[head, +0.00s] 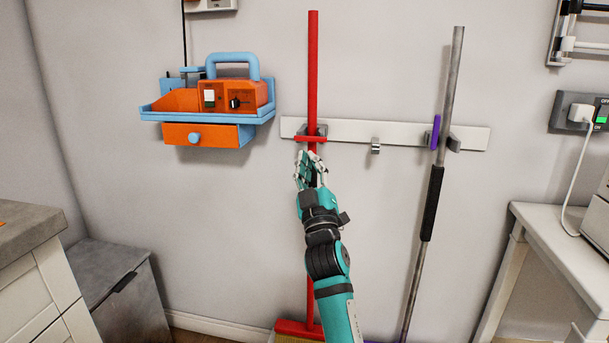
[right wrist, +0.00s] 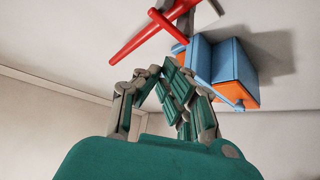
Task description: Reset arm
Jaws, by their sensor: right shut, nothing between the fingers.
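My right arm (head: 331,284) reaches up from the bottom of the head view. My right gripper (head: 308,163) is teal and grey, shut and empty, just below the wall rack's left clip and in front of the red broom handle (head: 313,60). In the right wrist view my right gripper (right wrist: 158,80) has its fingers close together, with the red handle (right wrist: 140,38) above it. I cannot tell whether the gripper touches the handle. My left gripper is not in view.
The white wall rack (head: 405,133) also holds a grey pole (head: 450,85). An orange and blue box on a shelf (head: 205,105) hangs left of the broom. A white counter (head: 560,240) stands right; a grey-topped cabinet (head: 30,225) and dark bin (head: 120,285) stand left.

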